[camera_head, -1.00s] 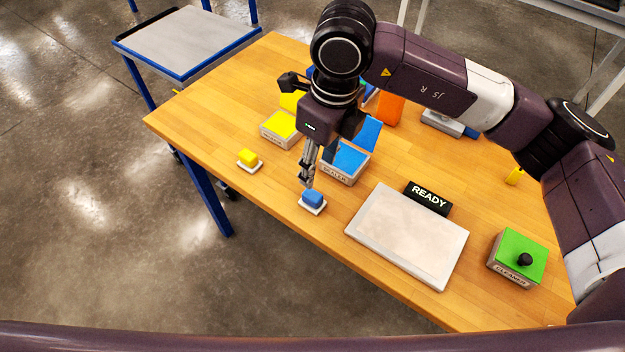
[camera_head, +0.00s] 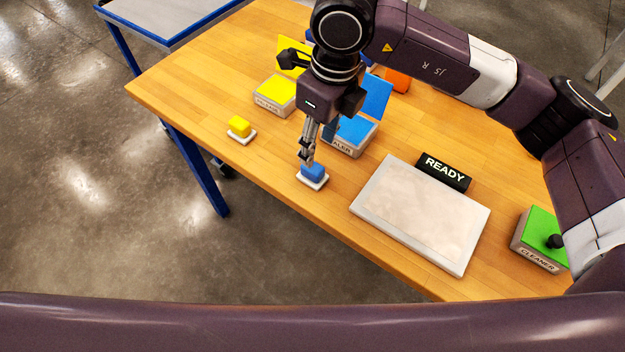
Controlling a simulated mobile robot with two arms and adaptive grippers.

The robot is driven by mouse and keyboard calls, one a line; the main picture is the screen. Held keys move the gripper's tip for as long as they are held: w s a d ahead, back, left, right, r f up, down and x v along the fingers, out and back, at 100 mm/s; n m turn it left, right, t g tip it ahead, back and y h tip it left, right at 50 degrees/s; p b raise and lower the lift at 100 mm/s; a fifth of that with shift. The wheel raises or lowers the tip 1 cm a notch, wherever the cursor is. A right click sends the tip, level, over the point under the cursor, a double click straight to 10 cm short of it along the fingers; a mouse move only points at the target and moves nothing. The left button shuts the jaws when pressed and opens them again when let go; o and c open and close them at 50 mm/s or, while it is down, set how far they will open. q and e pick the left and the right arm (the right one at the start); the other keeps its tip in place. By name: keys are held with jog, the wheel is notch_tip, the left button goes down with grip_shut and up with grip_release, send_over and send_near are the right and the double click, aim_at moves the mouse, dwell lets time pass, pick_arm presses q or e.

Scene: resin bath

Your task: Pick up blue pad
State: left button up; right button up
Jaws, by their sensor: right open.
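The blue pad (camera_head: 313,173) sits on a small white holder (camera_head: 313,184) near the table's front edge. My right gripper (camera_head: 307,162) points down with its fingertips at the top of the blue pad and overlaps its upper left part in the picture. It is open; whether the fingers touch the pad or straddle it I cannot tell. My left gripper is not in view.
A yellow pad (camera_head: 239,126) on a white holder lies to the left. Behind stand a yellow box (camera_head: 275,94) and a blue box (camera_head: 355,135) with raised lids. A pale panel (camera_head: 420,215), a READY sign (camera_head: 443,172) and a green CLEANER box (camera_head: 538,240) are right.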

aim_at(313, 166)
jog(key=shift+s+f+b, duration=0.1)
jog(key=shift+f+b, duration=0.2)
jog(key=shift+f, duration=0.5)
jog(key=f+p, duration=0.1)
jog(key=f, duration=0.1)
jog(key=f+p, duration=0.1)
jog(key=f, duration=0.1)
jog(key=w+a+f, duration=0.1)
jog(key=f, duration=0.2)
jog(key=shift+p, duration=0.4)
jog(key=shift+f, duration=0.25)
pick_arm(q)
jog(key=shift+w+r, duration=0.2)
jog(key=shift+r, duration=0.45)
pick_arm(e)
jog(key=shift+c, duration=0.5)
grip_shut()
jog(key=shift+r, duration=0.15)
pick_arm(q)
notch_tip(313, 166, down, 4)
jog(key=b, duration=0.3)
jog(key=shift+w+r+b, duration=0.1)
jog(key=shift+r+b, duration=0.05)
jog(key=shift+b, duration=0.2)
pick_arm(e)
notch_tip(313, 166, up, 20)
